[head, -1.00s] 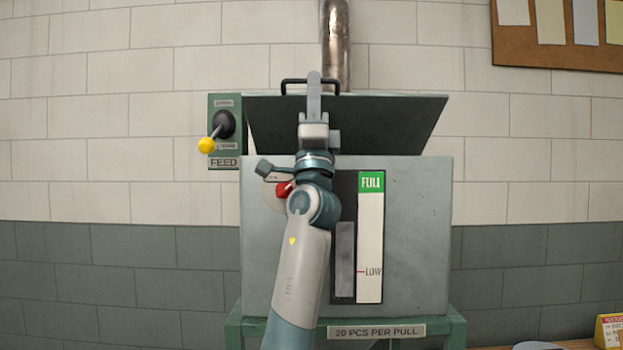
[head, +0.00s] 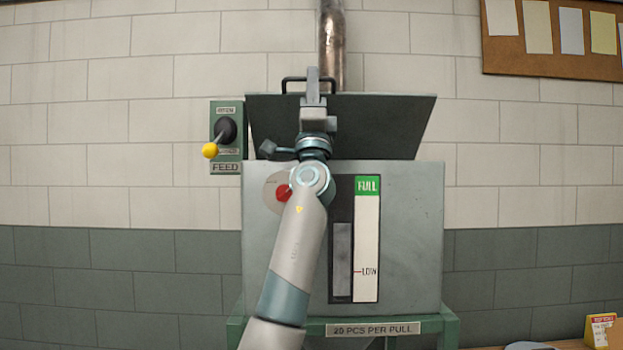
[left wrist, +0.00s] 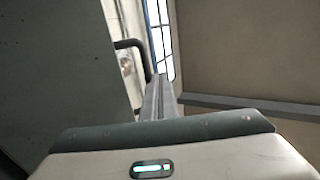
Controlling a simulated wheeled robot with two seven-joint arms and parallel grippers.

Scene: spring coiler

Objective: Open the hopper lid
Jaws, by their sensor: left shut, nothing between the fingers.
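The hopper lid (head: 385,122) is a dark panel tilted up above the grey hopper box (head: 412,235). Its face towards me is in shade, and its top edge looks wider than its bottom edge. A black bar handle (head: 291,83) stands at the top edge. My left gripper (head: 313,74) is shut and empty, with its fingers upright in front of the lid at the handle. In the left wrist view the shut fingers (left wrist: 158,95) are beside the dark handle (left wrist: 133,45) and the lid (left wrist: 55,75). I cannot tell whether they touch. My right gripper is out of view.
A FEED lever with a yellow knob (head: 210,150) is left of the lid. A red knob (head: 283,192) and a level gauge (head: 367,240) are on the hopper front. A metal pipe (head: 332,45) rises behind. A corkboard (head: 550,62) hangs at upper right.

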